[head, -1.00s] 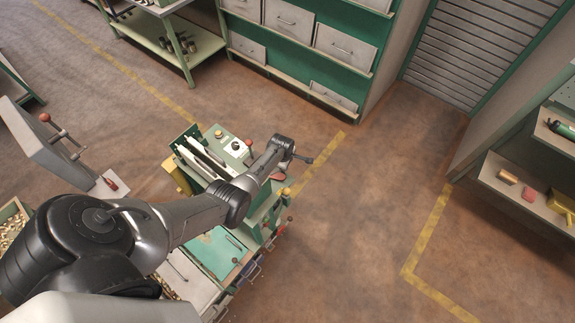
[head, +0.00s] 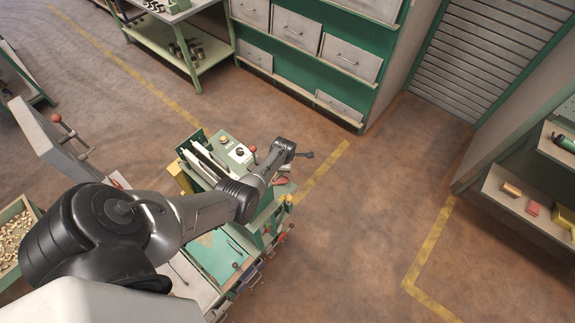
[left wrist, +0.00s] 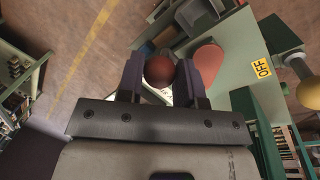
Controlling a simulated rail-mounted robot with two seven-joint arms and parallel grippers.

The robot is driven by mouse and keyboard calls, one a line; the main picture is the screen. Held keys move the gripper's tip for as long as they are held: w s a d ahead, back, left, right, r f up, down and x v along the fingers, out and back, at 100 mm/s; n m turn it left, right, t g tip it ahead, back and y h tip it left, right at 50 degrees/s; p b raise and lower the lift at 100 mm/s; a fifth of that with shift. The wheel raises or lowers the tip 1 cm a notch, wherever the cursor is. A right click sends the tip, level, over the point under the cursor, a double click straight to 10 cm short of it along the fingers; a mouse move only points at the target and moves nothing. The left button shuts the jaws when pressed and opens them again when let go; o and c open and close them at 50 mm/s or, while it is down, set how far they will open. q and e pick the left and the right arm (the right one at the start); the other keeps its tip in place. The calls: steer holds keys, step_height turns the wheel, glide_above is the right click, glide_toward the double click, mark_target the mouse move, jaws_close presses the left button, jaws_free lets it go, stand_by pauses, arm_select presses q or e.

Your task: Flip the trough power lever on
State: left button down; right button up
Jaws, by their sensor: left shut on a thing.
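The green trough machine (head: 225,250) stands under my left arm in the head view, with a control panel (head: 236,152) and a red-knobbed lever (head: 253,149) at its far end. In the left wrist view, my left gripper (left wrist: 159,68) is shut on a dark red ball knob (left wrist: 159,70), which sits between its two fingers. A flat red rounded piece (left wrist: 208,62) is beside the right finger. A yellow OFF label (left wrist: 261,68) is farther right. The lever's shaft below the held knob is mostly hidden. My left fingers are not clear in the head view.
A grey box-like unit with a red-knobbed lever (head: 56,118) stands at the left, near a bin of nuts (head: 14,235). Green drawer cabinets (head: 300,60) stand at the back. A shelf (head: 520,200) is at the right. The floor (head: 350,240) right of the machine is clear.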

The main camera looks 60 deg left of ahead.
arm_select(q)
steer(key=shift+a, duration=0.1)
steer(key=c, duration=0.8)
jaws_free()
steer(key=shift+r+p, duration=0.3)
steer(key=shift+r, duration=0.2)
steer(key=shift+s+d+r+p, duration=0.35)
steer(key=shift+r+p, duration=0.1)
steer(key=shift+r, duration=1.65)
steer(key=shift+s+d+r+p, duration=0.2)
steer(key=shift+d+r+p, duration=0.25)
steer(key=shift+r, duration=1.65)
steer(key=shift+s+d+r+p, duration=0.3)
steer(key=shift+r+p, duration=0.2)
steer(key=shift+r, duration=1.6)
